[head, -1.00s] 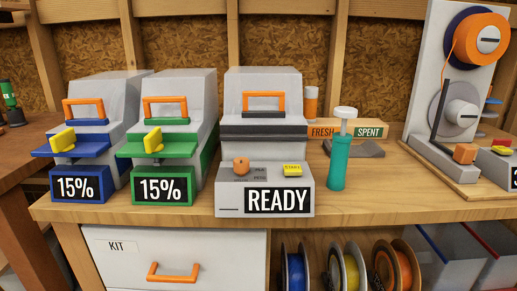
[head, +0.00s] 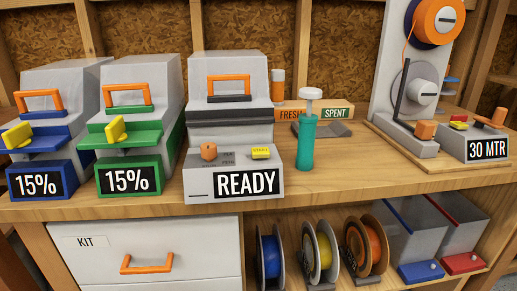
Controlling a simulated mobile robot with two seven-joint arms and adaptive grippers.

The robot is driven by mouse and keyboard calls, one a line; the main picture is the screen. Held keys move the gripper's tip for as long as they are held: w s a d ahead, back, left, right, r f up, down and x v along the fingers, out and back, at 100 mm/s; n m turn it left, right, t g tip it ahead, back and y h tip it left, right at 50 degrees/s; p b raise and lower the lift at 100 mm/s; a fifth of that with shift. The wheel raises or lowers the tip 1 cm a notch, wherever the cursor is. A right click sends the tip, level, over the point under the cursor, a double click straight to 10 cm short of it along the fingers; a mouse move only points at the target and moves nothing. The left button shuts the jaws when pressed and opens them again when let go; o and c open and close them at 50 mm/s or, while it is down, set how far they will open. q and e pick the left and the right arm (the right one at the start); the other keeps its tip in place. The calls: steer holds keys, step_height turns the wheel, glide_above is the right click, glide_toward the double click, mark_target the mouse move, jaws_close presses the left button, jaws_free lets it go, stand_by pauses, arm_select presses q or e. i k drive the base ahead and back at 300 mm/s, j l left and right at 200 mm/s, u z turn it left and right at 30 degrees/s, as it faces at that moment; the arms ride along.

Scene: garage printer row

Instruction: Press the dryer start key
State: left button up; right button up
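The dryer (head: 230,110) is the grey box with an orange handle in the middle-left of the bench. Its front panel carries a display reading READY (head: 247,184). The yellow start key (head: 260,152) sits on the sloped panel above the display, at the right. An orange knob (head: 208,151) is on the same panel to its left. Neither of my grippers is in view.
Two boxes reading 15%, one blue-trimmed (head: 38,184) and one green-trimmed (head: 129,180), stand left of the dryer. A teal bottle (head: 306,145) stands close at its right. A winder (head: 410,90) showing 30 MTR is further right. Spools (head: 268,258) sit below the bench.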

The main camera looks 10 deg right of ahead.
mark_target(262, 152)
steer(key=j, duration=0.45)
steer(key=k+j+z, duration=0.1)
steer(key=j, duration=0.8)
steer(key=k+z, duration=0.05)
